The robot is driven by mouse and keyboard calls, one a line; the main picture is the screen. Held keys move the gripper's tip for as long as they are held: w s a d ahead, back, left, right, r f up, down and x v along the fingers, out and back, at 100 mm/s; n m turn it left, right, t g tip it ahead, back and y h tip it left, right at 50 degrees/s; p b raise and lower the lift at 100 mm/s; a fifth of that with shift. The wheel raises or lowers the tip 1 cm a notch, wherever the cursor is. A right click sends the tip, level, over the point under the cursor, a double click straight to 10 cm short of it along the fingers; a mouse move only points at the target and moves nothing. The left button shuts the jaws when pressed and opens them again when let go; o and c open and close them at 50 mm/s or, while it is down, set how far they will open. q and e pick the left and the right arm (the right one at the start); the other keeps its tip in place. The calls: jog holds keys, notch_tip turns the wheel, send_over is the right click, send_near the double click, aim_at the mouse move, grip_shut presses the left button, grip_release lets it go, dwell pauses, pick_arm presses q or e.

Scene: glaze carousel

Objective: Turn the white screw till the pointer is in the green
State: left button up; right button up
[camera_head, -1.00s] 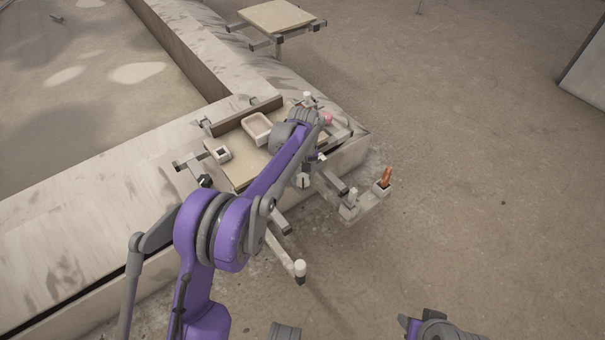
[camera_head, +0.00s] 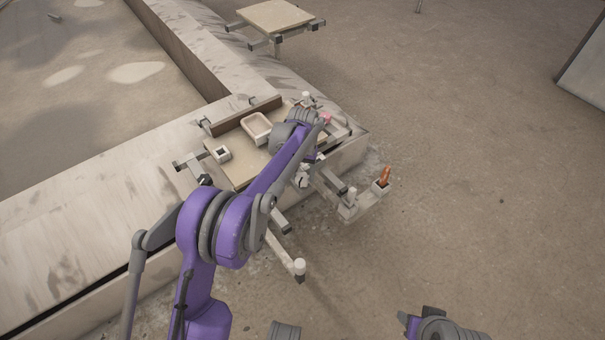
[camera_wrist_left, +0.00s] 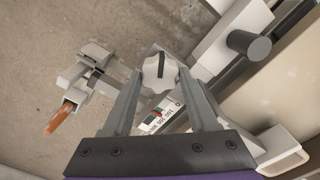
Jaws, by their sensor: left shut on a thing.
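The white screw (camera_wrist_left: 159,72) has a round, lobed head with a dark stripe across it. In the left wrist view it sits between the two fingertips of my left gripper (camera_wrist_left: 156,76), which is shut on it. In the head view my left gripper (camera_head: 301,180) is small and partly hidden by my purple forearm. The scale (camera_wrist_left: 165,113) with printed numbers shows between the fingers, with small red and green marks. I cannot make out exactly where the pointer stands.
An orange-brown object (camera_head: 384,175) stands in a holder right of the gripper. A shallow pale tray (camera_head: 257,128) and a small square block (camera_head: 219,154) are on the board. A white-capped post (camera_head: 299,268) stands in front. Open floor lies to the right.

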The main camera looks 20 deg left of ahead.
aim_at(302, 176)
pick_arm(q)
jog(key=o, duration=1.4)
jog(key=shift+r, duration=0.1)
notch_tip(302, 176, up, 11)
jog(key=shift+f+p, duration=0.15)
jog(key=shift+p, duration=1.1)
